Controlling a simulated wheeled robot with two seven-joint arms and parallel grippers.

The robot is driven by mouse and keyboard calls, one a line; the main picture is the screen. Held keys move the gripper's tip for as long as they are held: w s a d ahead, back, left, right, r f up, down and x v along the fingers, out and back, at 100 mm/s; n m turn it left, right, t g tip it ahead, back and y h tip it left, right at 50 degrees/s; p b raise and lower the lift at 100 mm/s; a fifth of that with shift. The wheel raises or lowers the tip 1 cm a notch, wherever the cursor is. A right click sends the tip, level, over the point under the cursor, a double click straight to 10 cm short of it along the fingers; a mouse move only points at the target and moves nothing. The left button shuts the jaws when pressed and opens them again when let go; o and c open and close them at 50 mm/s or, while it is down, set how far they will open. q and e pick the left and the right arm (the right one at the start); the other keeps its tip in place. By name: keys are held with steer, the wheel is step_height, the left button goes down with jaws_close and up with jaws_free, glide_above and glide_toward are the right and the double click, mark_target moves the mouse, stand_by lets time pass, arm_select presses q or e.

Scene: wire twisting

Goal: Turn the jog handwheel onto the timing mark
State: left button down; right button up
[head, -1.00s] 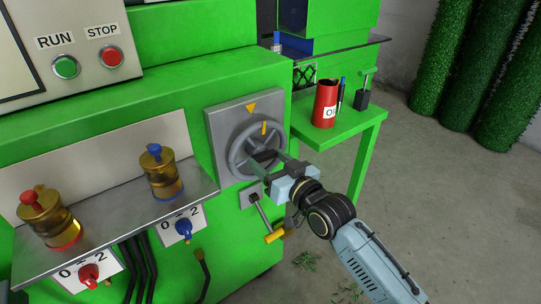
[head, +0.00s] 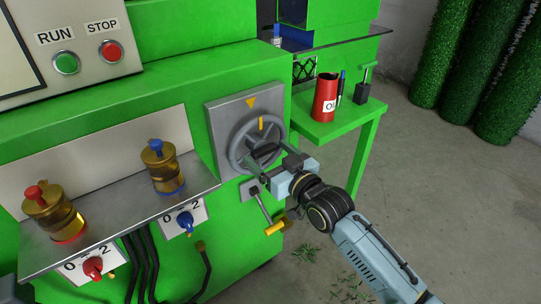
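The grey jog handwheel (head: 233,150) is on a square grey plate on the green machine's front. A yellow triangle mark (head: 250,102) is on the plate above the wheel. The wheel's yellow line (head: 261,123) stands near the top of the rim, a little right of the triangle's tip. My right gripper (head: 262,158) is at the wheel's lower right, its two fingers on either side of a dark part of the wheel, seemingly closed on it. The fingers partly hide the hub and lower rim. My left gripper is out of view.
A lever with a yellow grip (head: 276,227) hangs just below my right gripper. A green side table (head: 345,122) with a red can (head: 325,98) stands to the right. Two amber oilers (head: 163,170) stand on the left ledge above switches.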

steer(key=shift+s+d, duration=0.1)
steer(key=shift+s, duration=0.1)
steer(key=shift+s+d, duration=0.25)
steer(key=shift+s, duration=0.05)
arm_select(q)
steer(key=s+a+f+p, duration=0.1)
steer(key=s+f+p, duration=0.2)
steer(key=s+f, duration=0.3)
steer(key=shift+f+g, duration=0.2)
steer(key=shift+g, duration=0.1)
arm_select(e)
steer(key=v, duration=1.2)
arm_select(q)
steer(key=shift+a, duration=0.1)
arm_select(e)
steer(key=shift+s, duration=0.1)
